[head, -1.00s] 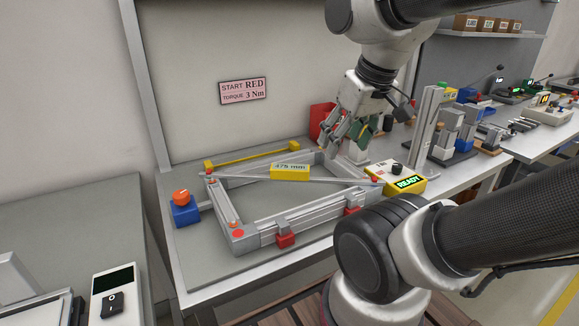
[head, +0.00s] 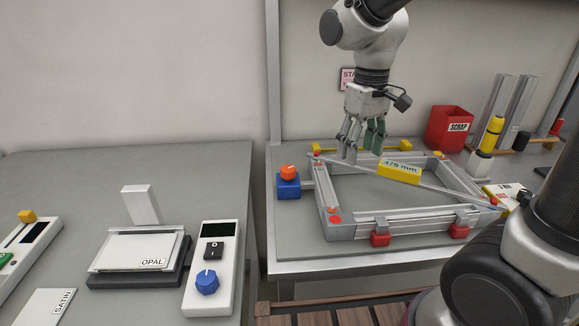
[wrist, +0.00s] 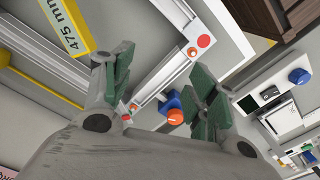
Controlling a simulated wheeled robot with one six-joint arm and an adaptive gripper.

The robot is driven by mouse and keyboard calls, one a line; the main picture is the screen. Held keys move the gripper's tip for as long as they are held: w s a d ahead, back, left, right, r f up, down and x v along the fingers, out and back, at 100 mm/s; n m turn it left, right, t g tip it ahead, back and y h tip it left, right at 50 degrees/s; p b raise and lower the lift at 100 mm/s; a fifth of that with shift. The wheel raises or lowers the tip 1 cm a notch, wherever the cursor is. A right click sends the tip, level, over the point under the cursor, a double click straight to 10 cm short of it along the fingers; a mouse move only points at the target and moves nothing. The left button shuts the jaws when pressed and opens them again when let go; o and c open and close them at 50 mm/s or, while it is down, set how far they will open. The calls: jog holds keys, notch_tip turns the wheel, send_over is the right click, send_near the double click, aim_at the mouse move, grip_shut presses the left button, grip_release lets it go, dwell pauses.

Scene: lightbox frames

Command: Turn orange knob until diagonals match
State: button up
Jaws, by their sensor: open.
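The orange knob (head: 288,171) sits on top of a blue block (head: 288,187) at the left side of the metal frame (head: 343,231). In the wrist view the orange knob (wrist: 175,116) shows between and beyond the fingers. A yellow gauge (head: 400,171) reading 475 mm lies on a thin bar laid diagonally across the frame. My gripper (head: 361,152) is open and empty, above the back left part of the frame, to the right of the knob and apart from it. The open fingers also show in the wrist view (wrist: 164,95).
Red clamps (head: 380,239) hold the frame's front rail. A yellow bar (head: 335,147) lies behind the frame. A red SCRAP bin (head: 450,128) stands at the back right. On the left bench stand a blue-knobbed control box (head: 208,268) and an OPAL panel stand (head: 137,250).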

jog(key=n, duration=0.1)
send_over(288, 168)
jog(key=s+d, duration=0.3)
jog(key=s, duration=0.1)
notch_tip(288, 168, down, 5)
jog(key=w+a, duration=0.1)
jog(key=w, duration=0.1)
jog(key=w+a+r, duration=0.1)
jog(key=w+a, duration=0.1)
jog(key=shift+r, duration=0.1)
jog(key=shift+m, duration=0.3)
notch_tip(288, 168, down, 8)
jog(key=shift+r, duration=0.25)
jog(key=shift+c, duration=0.5)
jog(key=c, duration=0.9)
